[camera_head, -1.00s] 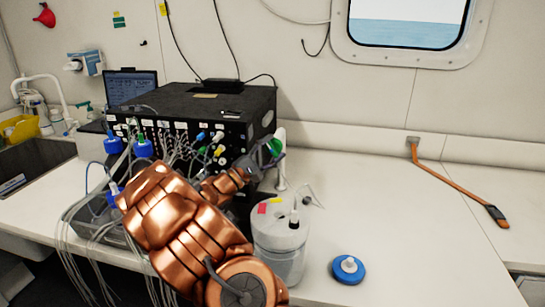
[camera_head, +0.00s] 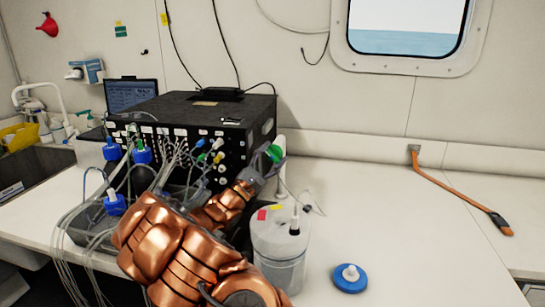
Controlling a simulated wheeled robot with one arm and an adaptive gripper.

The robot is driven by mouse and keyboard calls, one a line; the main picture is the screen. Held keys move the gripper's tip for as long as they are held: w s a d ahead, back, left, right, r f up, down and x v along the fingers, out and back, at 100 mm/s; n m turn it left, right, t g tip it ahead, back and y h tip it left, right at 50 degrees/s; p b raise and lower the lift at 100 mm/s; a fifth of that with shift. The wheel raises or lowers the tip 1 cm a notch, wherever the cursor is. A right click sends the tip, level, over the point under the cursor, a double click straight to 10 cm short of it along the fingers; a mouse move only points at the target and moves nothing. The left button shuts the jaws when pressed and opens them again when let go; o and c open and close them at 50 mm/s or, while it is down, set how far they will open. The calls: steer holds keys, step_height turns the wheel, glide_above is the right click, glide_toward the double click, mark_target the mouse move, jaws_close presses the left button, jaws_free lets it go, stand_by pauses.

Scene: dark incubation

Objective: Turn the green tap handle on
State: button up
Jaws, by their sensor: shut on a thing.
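The green tap handle (camera_head: 275,153) sits near the right front corner of the black instrument box, at the top of a white upright piece (camera_head: 281,176). My gripper (camera_head: 268,161), at the end of my copper-coloured arm, is shut on the green handle. The grey fingers cover part of the handle, so its exact angle is hard to read.
The white-lidded clear container (camera_head: 279,245) stands close to the right of my arm. A blue round cap (camera_head: 349,279) lies on the bench. The black box (camera_head: 200,118) with many cables and blue-capped bottles crowds the left. The bench (camera_head: 400,215) at right is mostly clear.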

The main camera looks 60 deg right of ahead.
mark_target(272, 153)
steer(key=o, duration=1.2)
steer(key=shift+c, duration=0.2)
step_height(272, 153, up, 10)
steer(key=shift+a+r, duration=0.1)
